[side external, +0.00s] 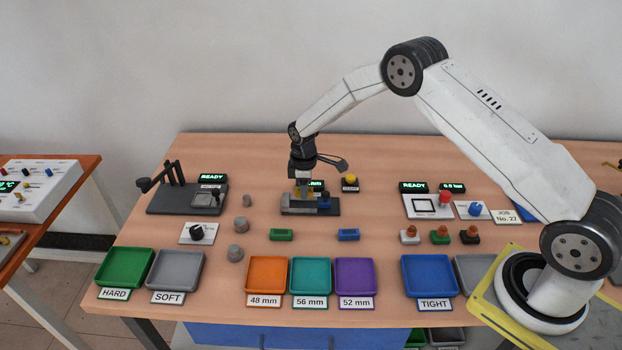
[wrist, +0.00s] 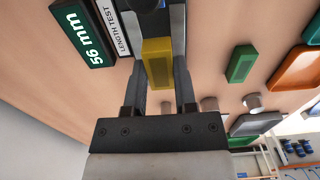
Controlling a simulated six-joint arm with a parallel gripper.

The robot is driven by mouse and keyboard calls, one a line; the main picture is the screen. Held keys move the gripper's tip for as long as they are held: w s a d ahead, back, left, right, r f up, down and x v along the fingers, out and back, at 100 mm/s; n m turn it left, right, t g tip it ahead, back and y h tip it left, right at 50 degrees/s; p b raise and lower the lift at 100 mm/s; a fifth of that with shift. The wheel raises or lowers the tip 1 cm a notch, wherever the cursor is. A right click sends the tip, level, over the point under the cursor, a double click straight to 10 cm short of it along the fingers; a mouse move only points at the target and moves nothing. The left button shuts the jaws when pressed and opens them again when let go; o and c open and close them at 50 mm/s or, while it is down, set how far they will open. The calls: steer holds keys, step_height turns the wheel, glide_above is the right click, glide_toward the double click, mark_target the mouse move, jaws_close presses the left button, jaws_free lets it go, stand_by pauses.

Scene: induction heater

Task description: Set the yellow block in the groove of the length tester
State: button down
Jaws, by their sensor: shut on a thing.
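The length tester (side external: 296,211) is a grey device near the middle of the table, with a blue part (side external: 324,203) at its right end. The yellow block (wrist: 158,62) is between my gripper's two fingers in the wrist view. My gripper (side external: 303,190) points down over the left part of the tester and is shut on the block. The block looks low, at the level of the tester's groove, but the fingers hide whether it rests on the bottom. The tester's display (wrist: 82,32) reads 56 mm in the wrist view.
A green block (side external: 281,235) and a blue block (side external: 348,235) lie in front of the tester. Orange (side external: 250,288), teal (side external: 295,289) and purple (side external: 340,290) trays stand at the front edge. A yellow button (side external: 350,180) is right of the tester.

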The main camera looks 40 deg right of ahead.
mark_target(303, 204)
steer(key=shift+w+f, duration=0.25)
steer(key=shift+f, duration=1.55)
steer(key=shift+f, duration=0.15)
steer(key=shift+c, duration=2)
jaws_free()
